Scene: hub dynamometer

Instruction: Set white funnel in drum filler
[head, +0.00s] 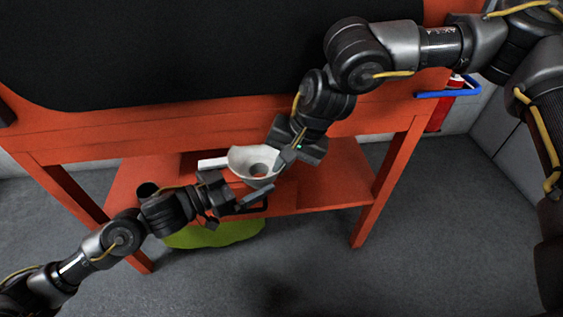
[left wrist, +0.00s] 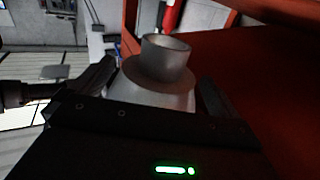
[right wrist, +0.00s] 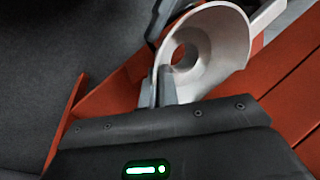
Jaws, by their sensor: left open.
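The white funnel (head: 240,158) is held up in front of the red bench's lower shelf, with its wide mouth facing up toward the head camera and a flat handle sticking out left. My right gripper (head: 287,157) is shut on its rim, and the right wrist view shows the fingers (right wrist: 164,88) pinching the funnel wall (right wrist: 225,40). My left gripper (head: 238,205) is open just below and in front of the funnel. In the left wrist view the spout (left wrist: 165,50) and underside appear between the spread fingers (left wrist: 155,90); contact cannot be told. I cannot identify the drum filler.
The red bench (head: 220,116) with a black top panel (head: 200,50) stands ahead. A dark cylinder (head: 147,188) stands on its lower shelf (head: 330,185). A green rounded thing (head: 215,236) lies low beneath. A blue rack (head: 450,92) is at right. The grey floor (head: 300,270) in front is clear.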

